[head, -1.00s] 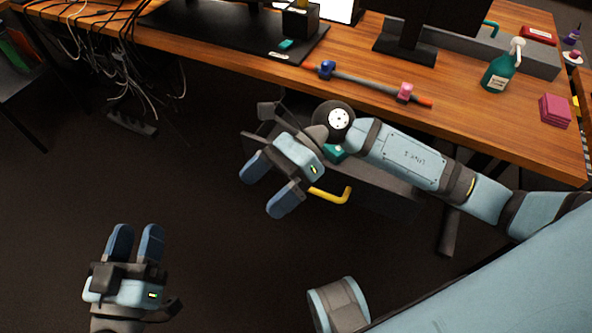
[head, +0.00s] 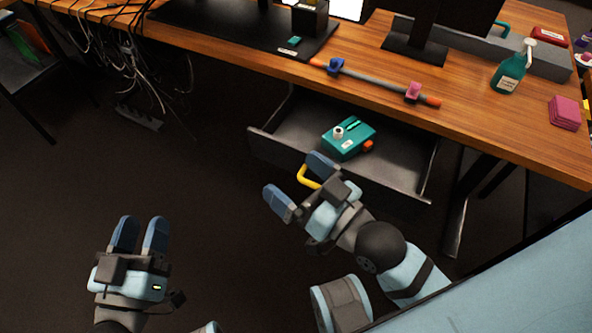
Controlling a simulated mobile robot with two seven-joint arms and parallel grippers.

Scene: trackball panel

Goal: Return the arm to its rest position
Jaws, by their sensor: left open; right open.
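My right gripper (head: 291,176) is open and empty in front of the open drawer, its fingers pointing up and left in the head view. One fingertip overlaps the yellow drawer handle (head: 306,178) in the picture; I cannot tell whether they touch. My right arm comes in from the lower right. My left gripper (head: 138,222) is open and empty over the dark floor at the lower left, fingers pointing up. A teal box-like device (head: 347,138) with a white knob and an orange-red part sits inside the drawer (head: 281,147).
The wooden desk (head: 455,118) runs across the top. It bears a grey rod (head: 375,82) with blue and pink clamps, a green spray bottle (head: 508,75), pink pads (head: 564,113) and a monitor stand (head: 414,48). Cables hang at the upper left. The floor between the grippers is clear.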

